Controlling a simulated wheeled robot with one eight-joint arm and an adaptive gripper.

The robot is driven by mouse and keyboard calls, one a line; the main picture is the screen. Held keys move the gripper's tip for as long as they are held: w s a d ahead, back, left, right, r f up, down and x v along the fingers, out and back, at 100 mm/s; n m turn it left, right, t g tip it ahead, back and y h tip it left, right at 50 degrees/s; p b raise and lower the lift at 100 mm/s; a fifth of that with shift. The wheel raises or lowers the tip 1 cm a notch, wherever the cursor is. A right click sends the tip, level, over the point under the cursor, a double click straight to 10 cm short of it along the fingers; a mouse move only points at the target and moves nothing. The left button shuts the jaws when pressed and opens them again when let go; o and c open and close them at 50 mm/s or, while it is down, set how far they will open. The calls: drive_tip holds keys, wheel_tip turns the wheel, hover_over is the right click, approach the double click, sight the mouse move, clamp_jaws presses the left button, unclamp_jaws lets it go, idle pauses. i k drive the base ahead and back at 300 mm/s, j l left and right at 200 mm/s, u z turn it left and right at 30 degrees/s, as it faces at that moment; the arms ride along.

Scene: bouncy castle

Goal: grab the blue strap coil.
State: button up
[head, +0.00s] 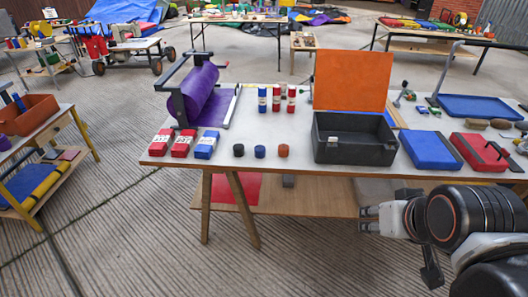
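A small blue coil (260,152) stands near the front edge of the white-topped table in the head view. It sits between a black coil (239,150) and an orange-brown coil (283,150), with small gaps on both sides. My gripper (369,218) is at the lower right, in front of the table and below its top. It points left and is well to the right of and lower than the blue coil. Its two fingers look apart, with nothing seen between them.
An open black case (355,152) with an orange lid stands right of the coils. Red and blue packs (207,145) lie to their left, bottles (277,98) behind. A purple roll on a stand (197,92) is at back left. A wooden lower shelf (300,200) is under the tabletop.

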sight(260, 150)
drive_tip(key=j+z, duration=0.35)
drive_tip(key=k+j+z, duration=0.1)
drive_tip(key=j+z, duration=0.25)
drive_tip(key=j, duration=0.25)
drive_tip(key=k+j+z, duration=0.1)
drive_tip(key=j+z, duration=0.25)
drive_tip(key=j, duration=0.1)
